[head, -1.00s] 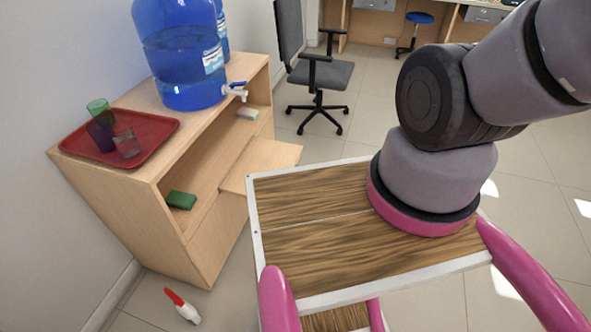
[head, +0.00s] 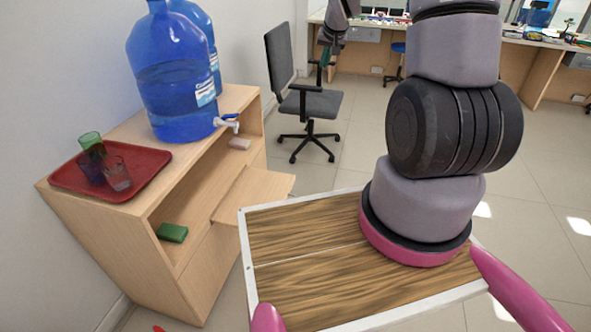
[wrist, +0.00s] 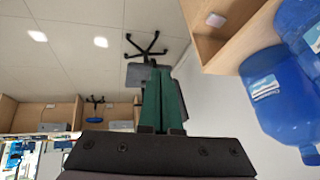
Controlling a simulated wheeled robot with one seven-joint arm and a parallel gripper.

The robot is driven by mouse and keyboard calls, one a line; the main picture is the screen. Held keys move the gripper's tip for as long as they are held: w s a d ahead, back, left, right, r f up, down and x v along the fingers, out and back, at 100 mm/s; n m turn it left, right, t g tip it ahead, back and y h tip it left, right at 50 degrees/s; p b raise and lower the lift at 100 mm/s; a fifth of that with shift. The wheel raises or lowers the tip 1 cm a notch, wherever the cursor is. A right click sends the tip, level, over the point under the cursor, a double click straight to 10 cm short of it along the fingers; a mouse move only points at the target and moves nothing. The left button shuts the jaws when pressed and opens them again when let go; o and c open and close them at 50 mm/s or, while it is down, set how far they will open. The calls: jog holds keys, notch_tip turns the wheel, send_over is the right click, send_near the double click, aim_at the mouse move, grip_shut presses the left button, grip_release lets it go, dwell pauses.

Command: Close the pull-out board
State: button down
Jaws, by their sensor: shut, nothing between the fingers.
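The pull-out board (head: 262,190) is a flat light-wood panel that sticks out from the open front of the wooden cabinet (head: 100,245). It stands out to the right over the floor; the wooden deck of my own body hides part of what lies below it. My gripper (head: 325,62) is up beyond the board, in front of the office chair, touching nothing I can see. In the wrist view its green fingers (wrist: 162,98) are together and empty. That view also shows part of the cabinet (wrist: 240,22), but I cannot make out the board there.
Blue water bottles (head: 172,75) with a tap (head: 228,121) and a red tray (head: 150,163) with several cups stand on the cabinet. A green item (head: 172,232) and a pale item (head: 240,143) lie inside. The office chair (head: 310,103) stands behind. Floor to the right is clear.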

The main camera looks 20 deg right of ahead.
jog(key=w+d+f, duration=0.1)
jog(key=w+f, duration=0.3)
jog(key=f, duration=1.1)
jog(key=s+a+f+y, duration=0.1)
jog(key=s+f, duration=0.2)
jog(key=f, duration=0.8)
jog(key=s+a+f+y, duration=0.1)
jog(key=s+a+f, duration=0.1)
jog(key=f, duration=1)
jog(key=s+a+f+y, duration=0.1)
jog(key=s+f, duration=0.2)
jog(key=f, duration=0.8)
jog(key=w+a+f, duration=0.5)
jog(key=w+f, duration=0.2)
jog(key=w, duration=0.1)
jog(key=shift+a+f+m, duration=0.35)
jog(key=shift+m, duration=0.05)
